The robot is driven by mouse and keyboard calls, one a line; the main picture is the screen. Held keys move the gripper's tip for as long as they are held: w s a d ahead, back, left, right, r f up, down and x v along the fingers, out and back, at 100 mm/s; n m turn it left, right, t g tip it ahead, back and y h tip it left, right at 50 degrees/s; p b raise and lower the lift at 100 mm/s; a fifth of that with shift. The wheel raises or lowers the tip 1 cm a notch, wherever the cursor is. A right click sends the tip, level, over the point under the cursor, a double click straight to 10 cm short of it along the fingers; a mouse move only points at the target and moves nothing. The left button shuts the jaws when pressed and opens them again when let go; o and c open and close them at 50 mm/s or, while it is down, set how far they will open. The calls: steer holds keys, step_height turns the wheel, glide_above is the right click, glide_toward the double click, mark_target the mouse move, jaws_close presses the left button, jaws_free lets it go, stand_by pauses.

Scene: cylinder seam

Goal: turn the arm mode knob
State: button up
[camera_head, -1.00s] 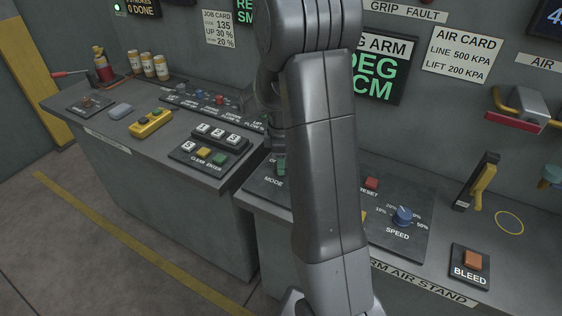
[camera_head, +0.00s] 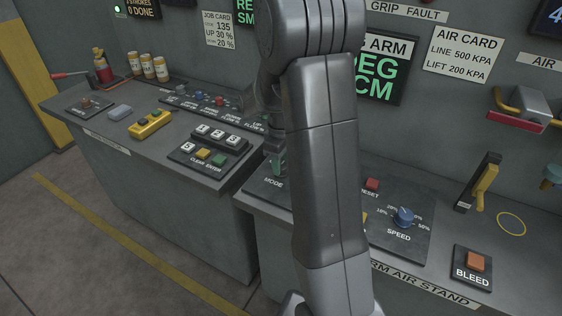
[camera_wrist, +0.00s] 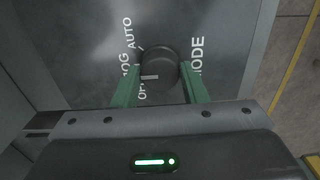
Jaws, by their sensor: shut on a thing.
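The arm mode knob (camera_wrist: 158,66) is a round dark knob with a white pointer mark, on a grey panel marked MODE, AUTO, JOG and OFF. In the wrist view its pointer faces left, near the JOG and OFF labels. My gripper (camera_wrist: 160,74) has one green finger on each side of the knob and is shut on it. In the head view my gripper (camera_head: 279,161) is down at the MODE panel (camera_head: 262,187), partly behind my arm. The knob is hidden there.
Right of my arm are a blue speed knob (camera_head: 404,216), a red reset button (camera_head: 372,184), an orange bleed button (camera_head: 473,262) and a yellow lever (camera_head: 485,182). A keypad (camera_head: 211,144) lies on the left bench. My arm hides the middle of the stand.

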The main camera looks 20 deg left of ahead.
steer(key=o, duration=1)
step_height(320, 180, up, 14)
steer(key=shift+f+b, duration=0.1)
steer(key=shift+b, duration=0.2)
step_height(320, 180, down, 14)
steer(key=shift+p, duration=0.35)
stand_by(0.4)
